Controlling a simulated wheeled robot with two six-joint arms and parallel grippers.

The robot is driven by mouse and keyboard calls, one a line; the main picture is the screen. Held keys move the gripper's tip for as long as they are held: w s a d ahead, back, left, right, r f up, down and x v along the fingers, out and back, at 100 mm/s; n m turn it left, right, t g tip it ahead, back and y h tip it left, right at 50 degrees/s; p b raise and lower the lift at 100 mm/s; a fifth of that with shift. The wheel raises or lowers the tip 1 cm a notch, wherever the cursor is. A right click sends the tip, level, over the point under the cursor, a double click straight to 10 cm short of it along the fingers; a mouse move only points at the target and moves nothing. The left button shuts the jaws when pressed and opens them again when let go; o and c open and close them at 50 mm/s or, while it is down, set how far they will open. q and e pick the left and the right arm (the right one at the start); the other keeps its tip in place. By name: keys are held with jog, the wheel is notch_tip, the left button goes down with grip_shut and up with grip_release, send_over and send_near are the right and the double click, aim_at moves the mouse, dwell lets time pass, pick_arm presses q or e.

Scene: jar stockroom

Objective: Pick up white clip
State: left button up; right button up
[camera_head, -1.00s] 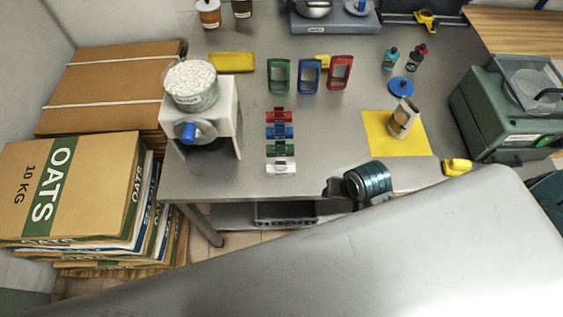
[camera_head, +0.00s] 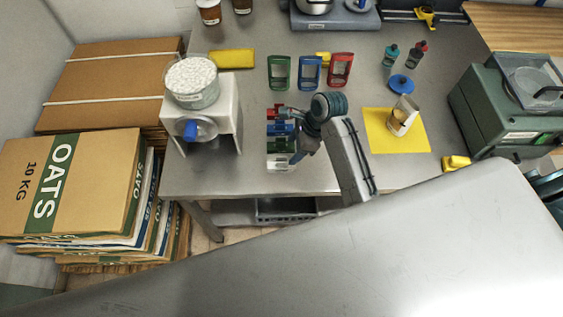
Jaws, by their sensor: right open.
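The white clip (camera_head: 279,162) lies on the grey table at the near end of a short column of clips. My right gripper (camera_head: 287,134) is open and hangs over this column, with one finger near the red clip and the other close to the white clip. It covers part of the white clip's right side; I cannot tell whether it touches it. The red clip (camera_head: 272,113), blue clip (camera_head: 273,129) and green clip (camera_head: 275,146) lie beyond the white one, partly hidden by the gripper. My left gripper is not in view.
A dispenser with a white-filled jar (camera_head: 192,83) stands left of the clips. Green, blue and red frames (camera_head: 340,70) stand behind. A yellow mat (camera_head: 382,140) with a tilted jar (camera_head: 403,117) is at right. The table's front edge is close to the white clip.

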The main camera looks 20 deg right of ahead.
aim_at(283, 162)
jog(key=x, duration=0.4)
jog(key=shift+a+f+p, duration=0.1)
jog(key=shift+f+p, duration=0.1)
jog(key=shift+p, duration=0.2)
jog(key=x, duration=0.1)
jog(key=p+x, duration=0.1)
jog(key=x, duration=0.1)
jog(key=p+x, duration=0.1)
jog(key=shift+f, duration=0.3)
jog(key=shift+w+f, duration=0.1)
jog(key=shift+f, duration=0.3)
jog(key=c, duration=1.1)
